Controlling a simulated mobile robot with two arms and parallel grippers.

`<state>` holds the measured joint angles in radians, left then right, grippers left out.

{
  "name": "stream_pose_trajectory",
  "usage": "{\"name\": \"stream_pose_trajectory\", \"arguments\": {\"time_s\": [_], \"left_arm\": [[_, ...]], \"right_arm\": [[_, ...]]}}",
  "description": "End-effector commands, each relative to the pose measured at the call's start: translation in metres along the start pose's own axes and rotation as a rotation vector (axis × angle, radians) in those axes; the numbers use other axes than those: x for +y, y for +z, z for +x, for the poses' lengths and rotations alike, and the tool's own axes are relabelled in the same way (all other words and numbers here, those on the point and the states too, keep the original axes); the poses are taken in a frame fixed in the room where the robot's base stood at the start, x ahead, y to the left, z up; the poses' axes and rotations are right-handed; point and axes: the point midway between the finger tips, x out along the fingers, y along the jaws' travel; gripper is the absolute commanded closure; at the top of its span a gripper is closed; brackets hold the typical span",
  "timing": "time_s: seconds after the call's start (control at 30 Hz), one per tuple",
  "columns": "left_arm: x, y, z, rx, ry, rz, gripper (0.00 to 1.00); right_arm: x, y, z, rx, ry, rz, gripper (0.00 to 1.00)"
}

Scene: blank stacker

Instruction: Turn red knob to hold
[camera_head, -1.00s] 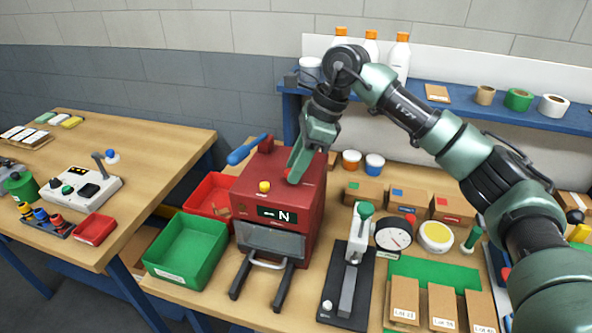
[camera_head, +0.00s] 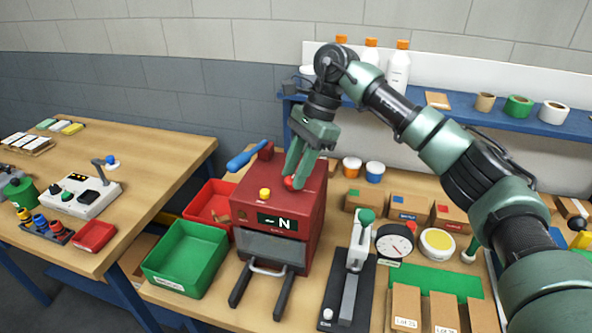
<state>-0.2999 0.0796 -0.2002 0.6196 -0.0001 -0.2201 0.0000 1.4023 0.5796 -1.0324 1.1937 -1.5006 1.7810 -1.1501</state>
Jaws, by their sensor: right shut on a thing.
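The red machine (camera_head: 312,202) stands on the workbench, with a yellow button (camera_head: 265,194) and a dark display reading "N" (camera_head: 283,223). The red knob (camera_head: 289,183) is on its top, partly hidden by my fingers. My right gripper (camera_head: 293,175) reaches down from above and is shut on the red knob. A blue-handled lever (camera_head: 248,155) sticks out at the machine's back left. My left gripper is not in view.
A green bin (camera_head: 157,265) and a red bin (camera_head: 192,208) stand left of the machine. A black-based press (camera_head: 349,300), a dial gauge (camera_head: 394,243) and cardboard boxes crowd the right. A blue shelf (camera_head: 462,118) with bottles runs behind my arm.

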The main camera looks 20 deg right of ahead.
Motion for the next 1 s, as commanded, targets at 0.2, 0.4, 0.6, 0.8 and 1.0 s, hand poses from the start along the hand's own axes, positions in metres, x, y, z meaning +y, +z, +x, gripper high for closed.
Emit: {"name": "stream_pose_trajectory", "arguments": {"time_s": [0.2, 0.4, 0.6, 0.8, 1.0], "left_arm": [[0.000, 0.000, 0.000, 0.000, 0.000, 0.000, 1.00], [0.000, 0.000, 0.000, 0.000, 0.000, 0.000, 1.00], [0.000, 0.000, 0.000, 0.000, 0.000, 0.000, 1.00], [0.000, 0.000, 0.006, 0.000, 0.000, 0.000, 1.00], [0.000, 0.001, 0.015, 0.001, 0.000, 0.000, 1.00]], "right_arm": [[-0.001, 0.001, -0.002, -0.002, -0.005, -0.003, 1.00], [-0.001, 0.001, -0.002, -0.001, -0.004, -0.002, 0.48], [0.000, 0.000, -0.001, 0.000, -0.002, -0.001, 0.48], [-0.001, 0.000, -0.016, 0.000, -0.005, 0.000, 0.48], [-0.001, 0.000, -0.051, -0.001, -0.007, -0.001, 0.48]]}}
